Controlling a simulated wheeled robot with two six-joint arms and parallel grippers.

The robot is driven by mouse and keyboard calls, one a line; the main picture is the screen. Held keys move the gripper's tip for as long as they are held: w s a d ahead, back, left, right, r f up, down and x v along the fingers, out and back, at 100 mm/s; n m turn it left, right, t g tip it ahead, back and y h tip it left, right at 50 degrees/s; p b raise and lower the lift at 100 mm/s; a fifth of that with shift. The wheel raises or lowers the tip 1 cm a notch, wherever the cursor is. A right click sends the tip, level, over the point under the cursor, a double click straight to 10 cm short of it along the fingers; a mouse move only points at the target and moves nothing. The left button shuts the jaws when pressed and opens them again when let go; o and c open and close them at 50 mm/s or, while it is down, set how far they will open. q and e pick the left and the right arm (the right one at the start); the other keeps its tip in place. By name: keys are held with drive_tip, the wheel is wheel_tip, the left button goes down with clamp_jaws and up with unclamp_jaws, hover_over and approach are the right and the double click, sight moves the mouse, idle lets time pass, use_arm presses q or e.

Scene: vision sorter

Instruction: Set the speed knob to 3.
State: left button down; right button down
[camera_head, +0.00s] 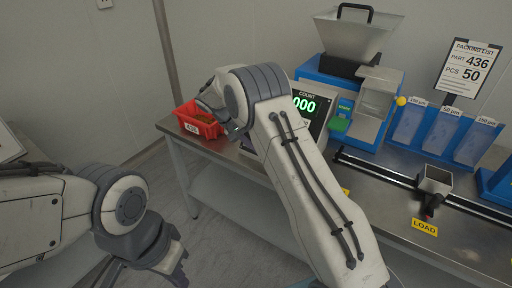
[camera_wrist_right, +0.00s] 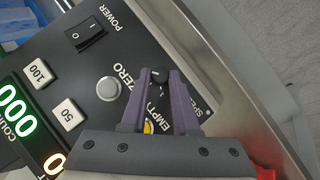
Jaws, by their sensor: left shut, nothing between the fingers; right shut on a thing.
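The speed knob (camera_wrist_right: 160,76) is a small black knob on the dark control panel in the right wrist view. My right gripper (camera_wrist_right: 163,80) has its two fingers closed around it. The "SPE..." lettering beside it is partly covered by a finger, and the knob's setting cannot be read. In the head view my right arm hides the knob and most of the panel, leaving the count display (camera_head: 304,106) reading 000. My left gripper (camera_head: 176,272) is shut and empty at the lower left, away from the bench.
The panel has a power switch (camera_wrist_right: 88,36), a grey ZERO button (camera_wrist_right: 108,90), and 100 (camera_wrist_right: 39,73) and 50 (camera_wrist_right: 68,113) buttons. A red bin (camera_head: 199,124) stands at the bench's left end.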

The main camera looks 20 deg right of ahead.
drive_tip(key=shift+s+d+f+m+y, duration=0.1)
drive_tip(key=shift+s+m+y, duration=0.1)
drive_tip(key=shift+m+y, duration=0.15)
idle(0.4)
drive_tip(key=c, duration=0.7)
unclamp_jaws()
drive_tip(key=shift+w, duration=0.1)
drive_tip(key=shift+r, duration=0.25)
drive_tip(key=v, duration=1)
drive_tip(key=shift+p, duration=0.3)
drive_tip(key=shift+r, duration=0.1)
